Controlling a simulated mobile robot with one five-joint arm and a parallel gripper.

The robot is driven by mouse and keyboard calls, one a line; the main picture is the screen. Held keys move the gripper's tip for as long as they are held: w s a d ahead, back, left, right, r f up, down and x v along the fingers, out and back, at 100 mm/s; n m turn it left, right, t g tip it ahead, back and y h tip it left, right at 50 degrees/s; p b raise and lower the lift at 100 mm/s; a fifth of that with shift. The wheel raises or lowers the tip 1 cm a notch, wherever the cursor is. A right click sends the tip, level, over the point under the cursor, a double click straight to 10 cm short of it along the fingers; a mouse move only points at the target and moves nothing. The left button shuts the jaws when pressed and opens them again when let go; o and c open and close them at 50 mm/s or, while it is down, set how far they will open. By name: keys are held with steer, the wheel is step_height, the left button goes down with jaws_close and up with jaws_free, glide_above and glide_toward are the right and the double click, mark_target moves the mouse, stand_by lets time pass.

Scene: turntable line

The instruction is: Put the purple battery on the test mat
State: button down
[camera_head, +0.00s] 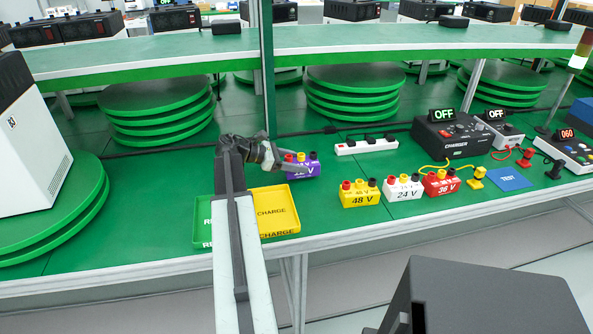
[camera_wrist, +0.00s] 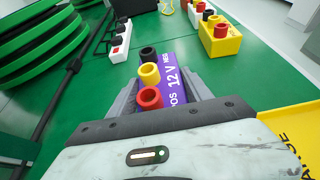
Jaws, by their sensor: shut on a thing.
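The purple battery (camera_head: 303,169) has "12 V" lettering and red, yellow and black terminals on top. In the wrist view the purple battery (camera_wrist: 180,79) sits between the fingers of my gripper (camera_wrist: 163,90), which is shut on it. In the head view my gripper (camera_head: 277,159) reaches it from the left, behind the yellow tray. I cannot tell whether the battery touches the table. The blue test mat (camera_head: 508,179), marked "TEST", lies flat at the right of the green table, well away from the battery.
Yellow 48 V (camera_head: 360,199), white 24 V (camera_head: 402,192) and red 36 V (camera_head: 440,187) batteries stand between my gripper and the mat. A yellow charge tray (camera_head: 277,212) overlaps a green tray (camera_head: 203,236). A power strip (camera_head: 366,147) and charger (camera_head: 450,139) stand behind. A yellow clip (camera_head: 476,180) lies beside the mat.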

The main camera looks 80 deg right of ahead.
step_height(320, 180, down, 2)
steer(key=shift+s+f+b, duration=0.15)
steer(key=shift+b, duration=0.35)
steer(key=shift+r, duration=0.2)
steer(key=shift+f, duration=0.1)
steer(key=shift+c, duration=2.2)
jaws_free()
steer(key=p+v, duration=0.5)
steer(key=v, duration=0.7)
steer(key=shift+r, duration=0.25)
